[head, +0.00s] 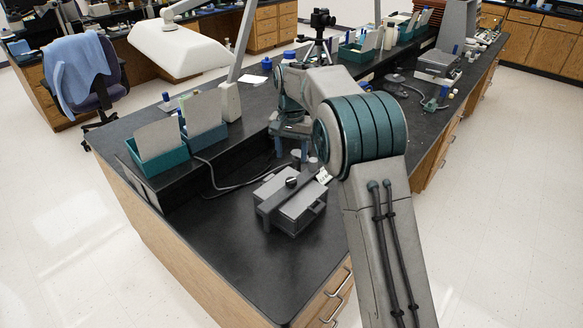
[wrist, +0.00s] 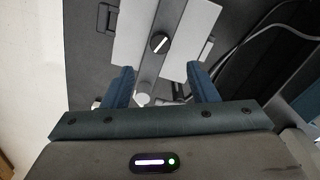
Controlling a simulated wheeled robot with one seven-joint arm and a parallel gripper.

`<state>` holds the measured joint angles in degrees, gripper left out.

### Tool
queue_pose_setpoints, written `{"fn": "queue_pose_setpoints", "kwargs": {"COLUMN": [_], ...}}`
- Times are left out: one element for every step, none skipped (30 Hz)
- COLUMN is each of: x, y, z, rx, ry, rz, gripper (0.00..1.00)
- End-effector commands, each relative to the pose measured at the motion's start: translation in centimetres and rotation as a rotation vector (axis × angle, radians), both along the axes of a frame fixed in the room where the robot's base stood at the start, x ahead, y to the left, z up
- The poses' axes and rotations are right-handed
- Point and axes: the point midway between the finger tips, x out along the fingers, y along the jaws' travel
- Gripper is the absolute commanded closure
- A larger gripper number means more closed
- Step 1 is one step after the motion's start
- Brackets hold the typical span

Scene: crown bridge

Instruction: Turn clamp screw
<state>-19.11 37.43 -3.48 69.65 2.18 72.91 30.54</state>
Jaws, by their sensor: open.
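The clamp screw is a round black knob with a white line across its top; it shows in the head view (head: 291,182) and in the wrist view (wrist: 159,43). It sits on the grey bar (head: 268,206) that crosses the top of a light grey box (head: 301,211) on the black bench. In the wrist view, the white line slants from lower left to upper right. My gripper (wrist: 160,70) is open, with its two blue fingers apart and nothing between them at the tips. The knob shows just beyond the fingertips, centred between them and not touched.
Teal file boxes (head: 161,158) stand on a raised shelf to the left. A dark cable (head: 222,190) runs across the bench beside the box. A white lamp head (head: 176,47) hangs over the shelf. The bench in front of the box is clear.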

Motion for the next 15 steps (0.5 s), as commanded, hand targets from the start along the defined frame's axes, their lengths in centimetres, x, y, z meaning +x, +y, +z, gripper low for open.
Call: {"fn": "queue_pose_setpoints", "kwargs": {"x": [0.1,0.1,0.0,0.1,0.1,0.1,0.0,0.1,0.0,0.0,0.0,0.0,0.0,0.0,0.0], "y": [0.0,0.0,0.0,0.0,0.0,0.0,0.0,0.0,0.0,0.0,0.0,0.0,0.0,0.0,0.0], "z": [1.2,1.7,2.4,2.8,3.2,3.6,3.9,4.1,4.4,4.5,4.6,4.7,4.7,4.7,4.7], "rx": [0.001,0.001,0.001,0.001,0.001,0.0,0.001,0.0,0.001,0.0,0.0,0.0,0.0,0.0,0.0], "ry": [-0.004,-0.003,-0.003,-0.003,-0.003,-0.002,-0.001,-0.002,-0.001,-0.001,0.0,0.0,0.0,0.001,0.001], "rz": [0.0,0.0,0.0,0.0,0.0,-0.001,0.0,-0.001,-0.001,-0.001,-0.001,-0.001,-0.001,-0.001,-0.001], "gripper": [0.47,0.47,0.47,0.47,0.47,0.47,0.47,0.47,0.47,0.47,0.47,0.47,0.47,0.47,0.47]}}
